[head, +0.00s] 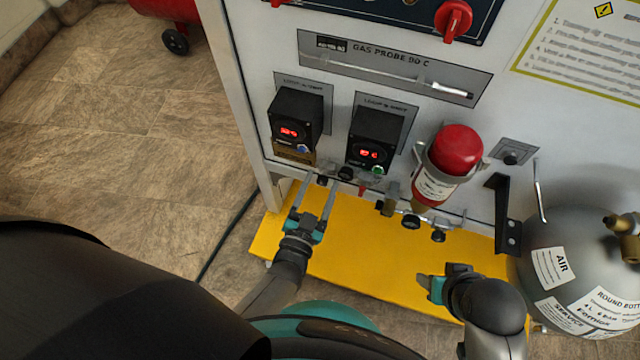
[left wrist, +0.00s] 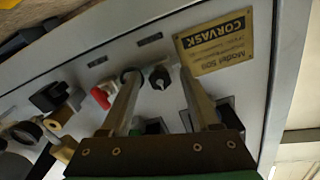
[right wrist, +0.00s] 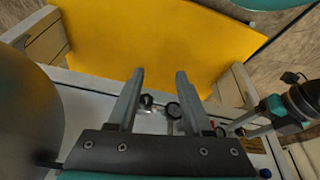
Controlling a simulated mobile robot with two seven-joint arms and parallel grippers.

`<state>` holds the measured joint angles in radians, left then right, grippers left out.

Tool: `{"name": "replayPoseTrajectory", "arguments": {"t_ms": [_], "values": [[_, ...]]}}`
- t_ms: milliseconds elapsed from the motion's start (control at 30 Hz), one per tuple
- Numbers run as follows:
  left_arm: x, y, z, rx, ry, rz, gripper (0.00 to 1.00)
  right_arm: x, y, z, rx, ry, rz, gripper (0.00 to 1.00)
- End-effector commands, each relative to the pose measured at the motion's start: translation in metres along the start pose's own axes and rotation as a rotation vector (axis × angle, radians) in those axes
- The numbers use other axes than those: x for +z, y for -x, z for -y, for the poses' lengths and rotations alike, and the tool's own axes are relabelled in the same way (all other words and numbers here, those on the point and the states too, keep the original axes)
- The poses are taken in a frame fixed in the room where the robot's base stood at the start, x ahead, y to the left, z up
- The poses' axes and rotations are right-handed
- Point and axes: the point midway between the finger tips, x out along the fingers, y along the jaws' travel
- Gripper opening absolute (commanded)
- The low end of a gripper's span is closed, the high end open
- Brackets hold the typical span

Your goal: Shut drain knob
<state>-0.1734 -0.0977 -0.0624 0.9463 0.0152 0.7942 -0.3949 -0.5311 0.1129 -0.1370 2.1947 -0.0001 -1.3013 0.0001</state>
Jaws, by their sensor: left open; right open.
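Small dark knobs sit along the lower edge of the white cabinet; no label shows which is the drain knob. My left gripper (head: 318,187) is open at the lower left of the panel, its fingers pointing at a black knob (head: 322,180). In the left wrist view a dark knob with a light pointer (left wrist: 160,77) shows between the open fingertips, and I see no grip on it. My right gripper (head: 433,289) is open and empty over the yellow platform. In the right wrist view two dark knobs (right wrist: 147,101) (right wrist: 174,110) show between its fingers.
A red-capped cylinder (head: 455,160) hangs on the panel beside two black display units (head: 297,120) (head: 375,140). A grey round tank (head: 570,250) stands at the right. The yellow platform (head: 350,245) runs along the cabinet's foot. Tiled floor (head: 130,150) is clear at the left.

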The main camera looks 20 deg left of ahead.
Motion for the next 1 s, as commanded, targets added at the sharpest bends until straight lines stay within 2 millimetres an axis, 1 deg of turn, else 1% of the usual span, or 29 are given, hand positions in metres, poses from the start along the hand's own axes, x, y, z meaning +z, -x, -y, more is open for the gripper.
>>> {"name": "replayPoseTrajectory", "arguments": {"t_ms": [100,167,267,400,600,700,800,1000], "values": [[0.000,0.011,0.000,0.002,0.000,0.003,0.62,0.001,0.000,-0.001,0.001,0.001,0.002,0.50],[0.000,0.021,0.000,0.002,-0.001,0.004,0.62,0.008,-0.010,-0.001,0.002,0.005,0.024,0.50],[-0.001,0.043,0.000,0.003,-0.001,0.005,0.62,0.014,-0.018,0.000,0.000,0.005,0.039,0.50],[-0.001,0.078,0.000,0.003,-0.001,0.006,0.62,0.021,-0.030,0.001,-0.002,0.004,0.057,0.50],[0.000,0.122,0.000,0.003,-0.001,0.005,0.62,0.029,-0.040,0.002,-0.004,0.004,0.073,0.50],[0.000,0.136,0.000,0.002,0.000,0.004,0.62,0.031,-0.043,0.002,-0.004,0.004,0.076,0.50],[0.000,0.145,0.000,0.002,0.000,0.002,0.62,0.032,-0.044,0.002,-0.004,0.004,0.077,0.50],[0.000,0.152,0.000,0.001,0.000,0.000,0.62,0.033,-0.045,0.002,-0.004,0.004,0.079,0.50]]}}
